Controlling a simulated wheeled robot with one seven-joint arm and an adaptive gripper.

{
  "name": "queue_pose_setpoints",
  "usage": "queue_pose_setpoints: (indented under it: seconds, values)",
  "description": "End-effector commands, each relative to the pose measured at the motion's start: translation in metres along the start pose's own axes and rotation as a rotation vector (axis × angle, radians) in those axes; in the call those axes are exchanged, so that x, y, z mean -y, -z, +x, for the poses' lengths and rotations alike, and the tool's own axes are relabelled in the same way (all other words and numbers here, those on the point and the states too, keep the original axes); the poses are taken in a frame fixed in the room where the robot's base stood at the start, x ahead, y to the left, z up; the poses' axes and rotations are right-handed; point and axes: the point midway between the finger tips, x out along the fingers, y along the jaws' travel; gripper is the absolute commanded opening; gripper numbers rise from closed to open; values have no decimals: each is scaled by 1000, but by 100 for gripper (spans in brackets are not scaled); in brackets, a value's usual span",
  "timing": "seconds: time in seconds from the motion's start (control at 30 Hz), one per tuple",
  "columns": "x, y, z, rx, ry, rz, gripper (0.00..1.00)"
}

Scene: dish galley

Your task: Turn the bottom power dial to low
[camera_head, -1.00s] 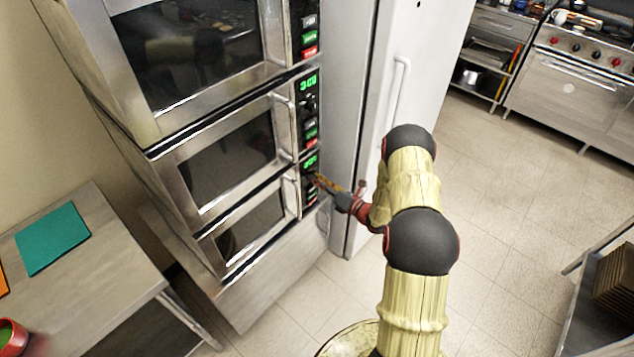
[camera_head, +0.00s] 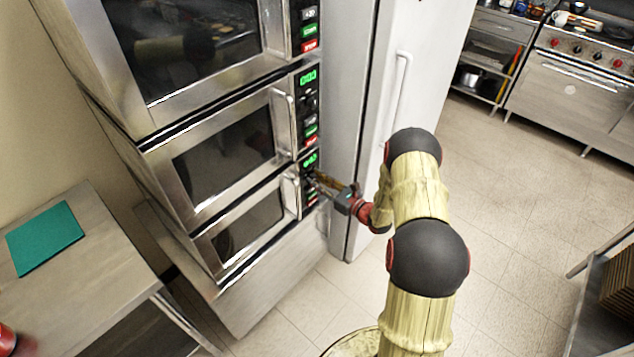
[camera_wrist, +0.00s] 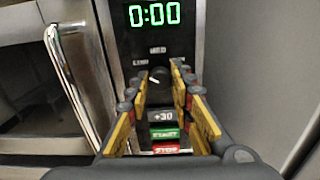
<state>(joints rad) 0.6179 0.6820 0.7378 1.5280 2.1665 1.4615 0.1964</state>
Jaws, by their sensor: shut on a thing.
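The bottom power dial (camera_wrist: 158,77) is a dark knob with a white pointer mark, under a green 0:00 display (camera_wrist: 155,14) in the wrist view. Its pointer leans up and to the left. "MED" is printed above it; the lettering at its upper left is partly covered. My gripper (camera_wrist: 160,88) has its yellow-and-black fingers on both sides of the dial, shut on it. In the head view my gripper (camera_head: 318,180) is at the bottom oven's control panel, and its fingers hide the dial there.
The +30 button (camera_wrist: 161,115), green START button (camera_wrist: 164,133) and red STOP button (camera_wrist: 166,149) sit below the dial. The bottom oven's door handle (camera_wrist: 78,75) stands out close on the left. A white fridge (camera_head: 385,110) is close on the right.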

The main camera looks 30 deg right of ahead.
Motion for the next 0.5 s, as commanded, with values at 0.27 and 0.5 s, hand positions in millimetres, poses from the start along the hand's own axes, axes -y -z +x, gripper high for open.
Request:
queue_pose_setpoints:
  seconds: [0.27,0.5]
  values:
    - [0,2,-1,-2,2,-48,0]
    - [0,1,-1,-2,2,-52,0]
